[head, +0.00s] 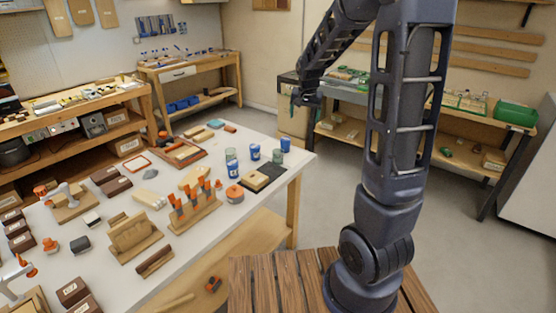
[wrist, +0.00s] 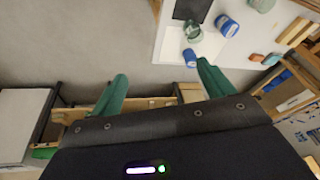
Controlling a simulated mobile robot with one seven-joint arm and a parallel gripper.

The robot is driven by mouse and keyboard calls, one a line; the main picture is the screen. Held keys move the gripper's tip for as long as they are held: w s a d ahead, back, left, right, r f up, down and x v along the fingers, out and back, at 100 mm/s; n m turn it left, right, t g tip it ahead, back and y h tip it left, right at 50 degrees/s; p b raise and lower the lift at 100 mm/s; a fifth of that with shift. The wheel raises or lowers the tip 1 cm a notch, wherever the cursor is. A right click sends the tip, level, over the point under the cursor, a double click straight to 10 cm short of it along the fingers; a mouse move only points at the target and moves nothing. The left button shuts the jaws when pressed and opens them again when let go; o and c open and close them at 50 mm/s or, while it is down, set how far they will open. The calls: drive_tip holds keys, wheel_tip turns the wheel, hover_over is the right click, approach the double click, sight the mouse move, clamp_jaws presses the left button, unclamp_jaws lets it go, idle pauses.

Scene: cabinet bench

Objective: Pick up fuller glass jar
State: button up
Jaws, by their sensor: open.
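Two clear greenish glass jars stand near the table's far right corner: one (head: 231,155) shows in the head view among blue containers. In the wrist view one glass jar (wrist: 192,32) is near the table edge and another (wrist: 262,4) is cut by the top border. I cannot tell which jar is fuller. My gripper (wrist: 162,85) has its two green fingers spread wide with nothing between them. In the head view my gripper (head: 305,97) is raised, beyond the table's right corner and apart from the jars.
Blue containers (head: 285,144) (head: 255,152) stand close to the jars; two also show in the wrist view (wrist: 226,26) (wrist: 190,57). A dark mat with a wooden block (head: 256,180), an orange round item (head: 234,194) and a tool rack (head: 195,208) are nearby.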

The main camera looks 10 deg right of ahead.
drive_tip(key=w+a+f+m, duration=0.1)
drive_tip(key=w+a+f, duration=0.3)
drive_tip(key=w+f, duration=0.5)
drive_tip(key=h, duration=0.2)
hover_over(279, 155)
drive_tip(key=a, duration=0.1)
wheel_tip(279, 155, down, 12)
drive_tip(key=shift+m, duration=0.4)
drive_tip(key=shift+a+x, duration=0.2)
drive_tip(key=shift+x, duration=2.5)
drive_tip(key=shift+a+x, duration=0.15)
drive_tip(key=shift+x, duration=2.6)
drive_tip(key=shift+w, duration=0.1)
drive_tip(key=shift+c, duration=0.4)
drive_tip(key=c, duration=1.1)
